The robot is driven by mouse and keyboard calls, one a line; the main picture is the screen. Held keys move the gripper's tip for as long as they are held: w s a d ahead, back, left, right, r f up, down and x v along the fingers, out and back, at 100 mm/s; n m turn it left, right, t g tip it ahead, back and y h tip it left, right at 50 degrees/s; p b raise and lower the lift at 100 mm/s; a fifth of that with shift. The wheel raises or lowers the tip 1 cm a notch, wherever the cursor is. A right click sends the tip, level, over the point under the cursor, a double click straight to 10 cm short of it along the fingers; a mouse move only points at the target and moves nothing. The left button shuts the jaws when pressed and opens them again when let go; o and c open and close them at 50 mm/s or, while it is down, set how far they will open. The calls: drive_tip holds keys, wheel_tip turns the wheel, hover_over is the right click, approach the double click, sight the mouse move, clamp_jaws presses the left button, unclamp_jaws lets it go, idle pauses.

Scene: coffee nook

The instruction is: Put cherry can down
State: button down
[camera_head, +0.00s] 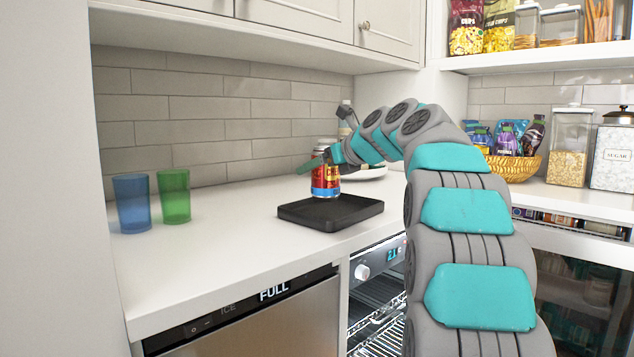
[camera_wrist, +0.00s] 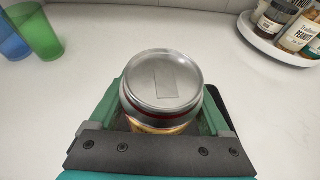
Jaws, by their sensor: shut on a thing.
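The cherry can (camera_head: 325,180), red and blue with a silver top, is upright at the black tray (camera_head: 304,211) on the white counter. I cannot tell whether its base touches the tray. My gripper (camera_head: 321,160) is shut around the upper part of the can. In the wrist view the can's silver lid (camera_wrist: 163,80) shows between the two green fingers of my gripper (camera_wrist: 170,112). The can's lower part is hidden there. A dark edge of the tray (camera_wrist: 217,104) shows beside the right finger.
A blue cup (camera_head: 132,203) and a green cup (camera_head: 174,196) stand at the counter's left. A round white tray (camera_wrist: 262,42) with bottles stands behind. A wicker basket (camera_head: 515,168) with snack bags is at right. Counter between cups and tray is clear.

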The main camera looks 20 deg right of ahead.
sight(336, 173)
drive_tip(key=shift+w, duration=0.3)
drive_tip(key=shift+f+b, duration=0.55)
drive_tip(key=shift+f, duration=1.25)
unclamp_jaws()
drive_tip(key=shift+f, duration=0.15)
drive_tip(key=shift+s+r, duration=0.15)
drive_tip(key=shift+r, duration=0.15)
drive_tip(key=v, duration=1.1)
drive_tip(key=shift+s+d, duration=0.1)
drive_tip(key=shift+s, duration=0.2)
